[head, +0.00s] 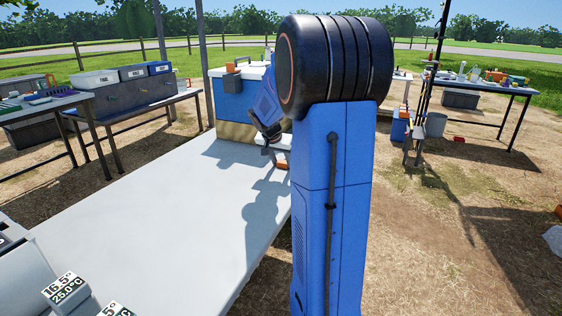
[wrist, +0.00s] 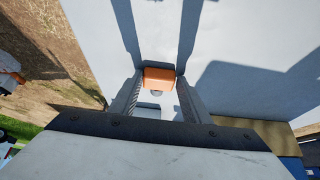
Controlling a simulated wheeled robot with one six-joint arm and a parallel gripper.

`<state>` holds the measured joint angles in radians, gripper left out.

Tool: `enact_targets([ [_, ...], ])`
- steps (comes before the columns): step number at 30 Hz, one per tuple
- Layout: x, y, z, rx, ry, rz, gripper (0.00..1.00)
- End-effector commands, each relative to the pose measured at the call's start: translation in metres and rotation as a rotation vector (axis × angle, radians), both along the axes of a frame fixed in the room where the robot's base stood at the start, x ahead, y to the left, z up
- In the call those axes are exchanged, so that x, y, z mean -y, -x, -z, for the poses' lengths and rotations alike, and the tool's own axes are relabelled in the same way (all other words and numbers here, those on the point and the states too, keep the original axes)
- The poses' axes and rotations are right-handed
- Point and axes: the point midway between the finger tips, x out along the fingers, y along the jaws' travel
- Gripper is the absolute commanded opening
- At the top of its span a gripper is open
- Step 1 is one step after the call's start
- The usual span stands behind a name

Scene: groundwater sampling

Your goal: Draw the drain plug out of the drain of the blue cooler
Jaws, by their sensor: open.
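The blue cooler (head: 232,102) with its white lid stands at the far end of the white table; my arm hides its right part. In the wrist view only a blue strip of it (wrist: 311,152) shows at the lower right. My gripper (head: 270,153) is low over the table beside the cooler's front. In the wrist view my gripper (wrist: 158,82) is open. An orange block (wrist: 158,77), probably the drain plug's handle, sits between its fingertips, with a small grey round part below it. The orange piece also shows in the head view (head: 282,165). The drain itself is not clearly visible.
The white table (head: 150,195) is clear in its middle. Instruments with temperature readouts (head: 68,292) stand at its near left. A bench with several lidded bins (head: 97,79) is at the left, and another table with bottles (head: 490,85) at the far right.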

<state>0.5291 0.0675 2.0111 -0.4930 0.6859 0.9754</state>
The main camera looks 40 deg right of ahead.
Motion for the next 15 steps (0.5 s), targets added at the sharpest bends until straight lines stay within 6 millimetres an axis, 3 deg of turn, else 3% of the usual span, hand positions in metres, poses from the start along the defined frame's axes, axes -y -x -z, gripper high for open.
enact_targets([
  [1, 0.000, 0.007, 0.012, -0.022, -0.013, 0.009, 0.60],
  [5, -0.004, 0.008, 0.004, -0.021, -0.012, 0.008, 0.60],
  [15, -0.033, 0.016, -0.054, -0.006, -0.004, 0.002, 0.60],
])
